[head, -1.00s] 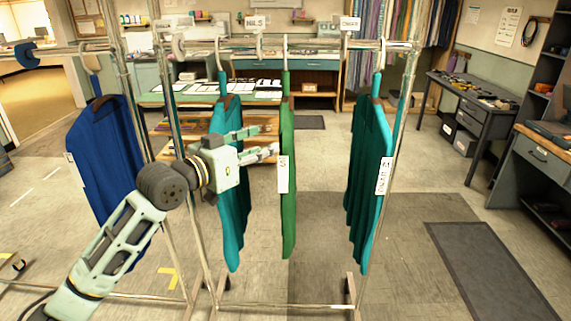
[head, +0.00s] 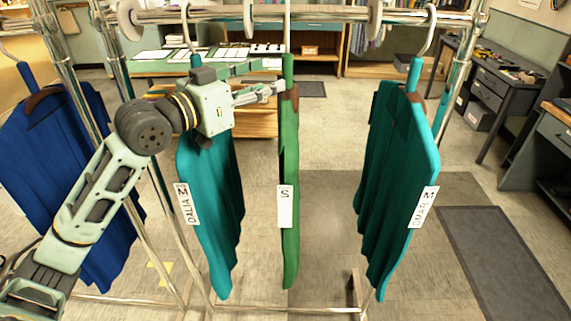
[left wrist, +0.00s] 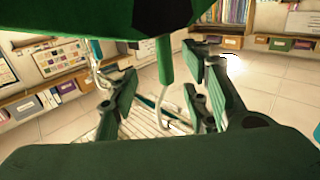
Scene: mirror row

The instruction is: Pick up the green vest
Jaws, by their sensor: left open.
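The green vest (head: 290,150) hangs edge-on in the middle of the rail and carries a white tag marked S. My left gripper (head: 278,78) is open beside the vest's hanger, just below the rail, with its fingers reaching in from the left. In the left wrist view, green cloth (left wrist: 80,18) fills the top. There, the hanger's green neck (left wrist: 164,60) and pale hook show between the spread fingers of the left gripper (left wrist: 163,85). I cannot tell whether either finger touches it. My right gripper is not in view.
A teal vest (head: 212,220) tagged M hangs close on the left, below my gripper. Another teal vest (head: 395,180) tagged M hangs to the right, with a gap between. A blue vest (head: 60,160) hangs at far left. The metal rail (head: 330,14) runs above.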

